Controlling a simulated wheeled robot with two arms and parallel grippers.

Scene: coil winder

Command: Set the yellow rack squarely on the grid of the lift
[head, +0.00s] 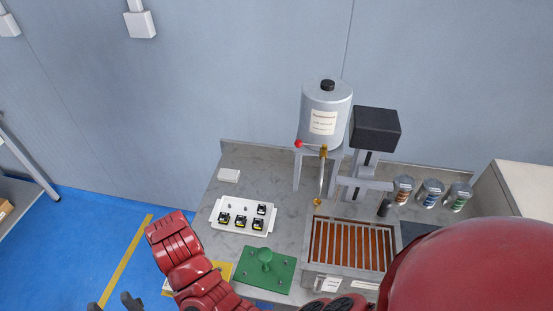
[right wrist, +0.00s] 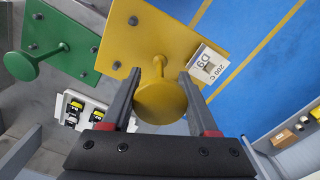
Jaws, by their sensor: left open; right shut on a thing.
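The yellow rack (right wrist: 185,35) is a flat plate with a round knob on a stem and a white tag marked "D9 200 C" (right wrist: 208,65). My right gripper (right wrist: 160,90) is shut on its knob, one finger each side. In the head view the rack (head: 223,269) shows partly at the table's front left, mostly hidden by a red arm of mine. The lift's grid (head: 350,245) of pale bars lies to its right, over an orange-brown basin, with no rack on it. My left gripper (head: 112,304) is open and empty at the bottom left, partly cut off.
A green rack (head: 266,270) with a knob stands on the grey table just right of the yellow rack. Behind are a white tray (head: 243,217) with several black-yellow parts, a tank (head: 326,110) and several jars (head: 430,193). Blue floor lies left of the table.

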